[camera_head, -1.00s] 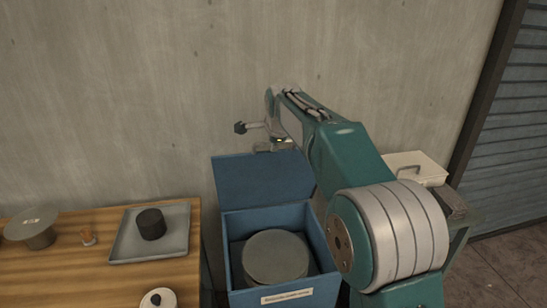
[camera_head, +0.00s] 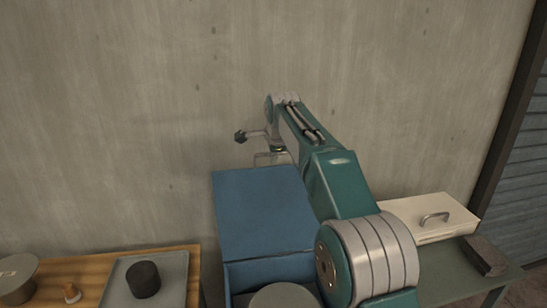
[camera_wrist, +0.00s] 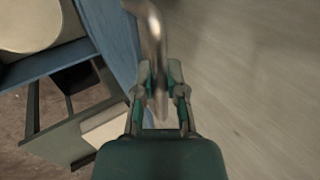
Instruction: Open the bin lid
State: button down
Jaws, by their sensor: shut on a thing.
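The blue bin (camera_head: 238,275) stands in the lower middle of the head view, cut off by the bottom edge. Its blue lid (camera_head: 262,212) is raised at the back, near the wall, and the bin's mouth shows in front of it. A round grey object (camera_head: 284,297) is inside the bin. My gripper (camera_head: 276,150) is at the lid's top edge, by a thin metal handle (camera_head: 265,158). In the wrist view my gripper (camera_wrist: 162,95) is shut on this curved metal handle (camera_wrist: 155,35), with the blue lid panel (camera_wrist: 112,35) beside it on the left.
A concrete wall (camera_head: 120,130) rises close behind the lid. A wooden table (camera_head: 80,275) on the left holds a grey tray (camera_head: 175,285) with a black cylinder (camera_head: 144,280). On the right, a cream box with a handle (camera_head: 432,222) and a dark block (camera_head: 485,256) rest on a bench.

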jog(key=shift+r, duration=0.15)
jog(key=c, duration=0.7)
grip_release()
jog(key=v, duration=1.1)
jog(key=shift+s+r, duration=0.2)
jog(key=shift+r, duration=0.1)
